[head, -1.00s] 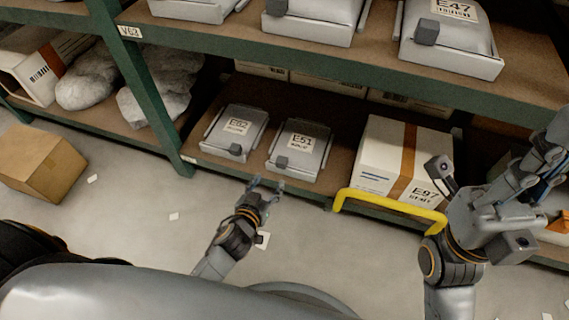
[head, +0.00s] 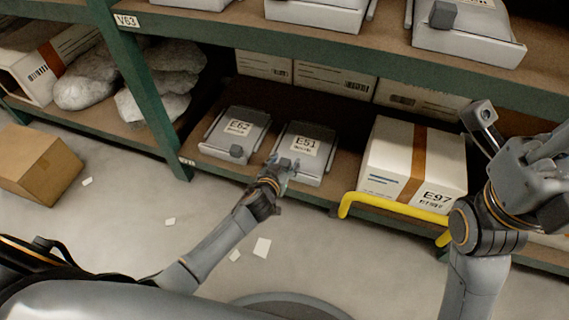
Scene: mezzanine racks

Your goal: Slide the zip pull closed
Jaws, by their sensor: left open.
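Two grey pouch-like units lie in shallow trays on the lower shelf, each with a sliding dark grey block near its front edge. The left unit (head: 238,129) is labelled E62, and its block (head: 236,151) shows clearly. The right unit (head: 307,147) is labelled E51. My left gripper (head: 281,167) is open at the front left of the E51 unit, where its block sits. The fingers largely cover that block, and I cannot tell whether they touch it. My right gripper (head: 545,150) is raised at the right edge, partly cut off, and its finger opening is unclear.
A white carton (head: 388,160) labelled E97 stands right of the units. A yellow rail (head: 385,200) runs along the shelf front there. A green upright (head: 140,90) stands left. More units sit on the upper shelf (head: 220,32). A brown box (head: 40,165) is on the floor.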

